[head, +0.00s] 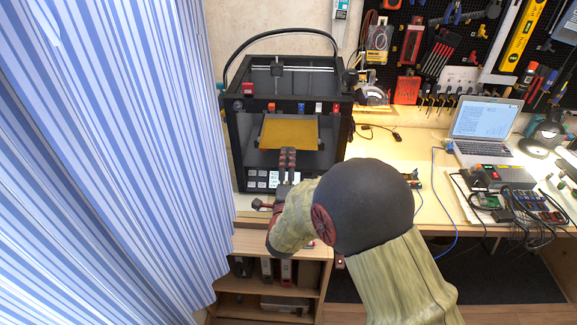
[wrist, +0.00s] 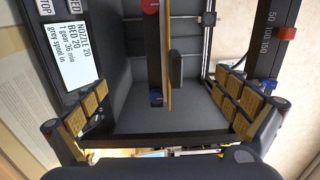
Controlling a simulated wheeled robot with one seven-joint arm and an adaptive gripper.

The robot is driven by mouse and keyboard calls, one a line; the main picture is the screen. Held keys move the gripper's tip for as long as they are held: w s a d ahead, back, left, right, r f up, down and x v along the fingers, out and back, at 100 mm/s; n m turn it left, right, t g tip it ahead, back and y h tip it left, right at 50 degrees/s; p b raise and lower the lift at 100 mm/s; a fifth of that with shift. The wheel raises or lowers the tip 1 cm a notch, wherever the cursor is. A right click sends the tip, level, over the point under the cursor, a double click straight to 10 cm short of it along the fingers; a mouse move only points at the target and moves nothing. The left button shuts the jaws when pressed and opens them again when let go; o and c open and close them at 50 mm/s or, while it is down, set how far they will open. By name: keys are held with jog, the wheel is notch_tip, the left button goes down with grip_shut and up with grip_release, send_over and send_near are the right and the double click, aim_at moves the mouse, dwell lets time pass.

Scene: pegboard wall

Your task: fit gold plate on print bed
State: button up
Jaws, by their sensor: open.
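The gold plate (head: 289,133) lies flat inside the black printer, over the dark print bed. In the wrist view the gold plate (wrist: 169,50) shows edge-on as a thin strip along the print bed (wrist: 155,55), which has a red and a blue knob at its edge. I cannot tell whether the plate is seated exactly. My gripper (head: 288,158) is at the printer's open front, just before the plate's near edge. In the wrist view my gripper (wrist: 163,92) is open, its padded fingers wide apart on either side of the plate's edge, with nothing between the pads.
The black printer frame (head: 240,150) surrounds the bed, with posts close on both sides. A control panel with a display (wrist: 80,50) is beside the left finger. A striped curtain (head: 110,160) hangs at left. A laptop (head: 485,125) and electronics stand on the bench at right.

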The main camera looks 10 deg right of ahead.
jog(key=v, duration=0.6)
jog(key=shift+s, duration=0.2)
dwell(0.7)
jog(key=shift+a, duration=0.1)
jog(key=c, duration=0.3)
jog(key=c, duration=2.3)
grip_shut()
jog(key=shift+r, duration=0.2)
jog(key=shift+r, duration=1.1)
jog(key=shift+w+d, duration=0.2)
jog(key=shift+w, duration=0.45)
jog(key=shift+w+d, duration=0.1)
jog(key=shift+w, duration=0.2)
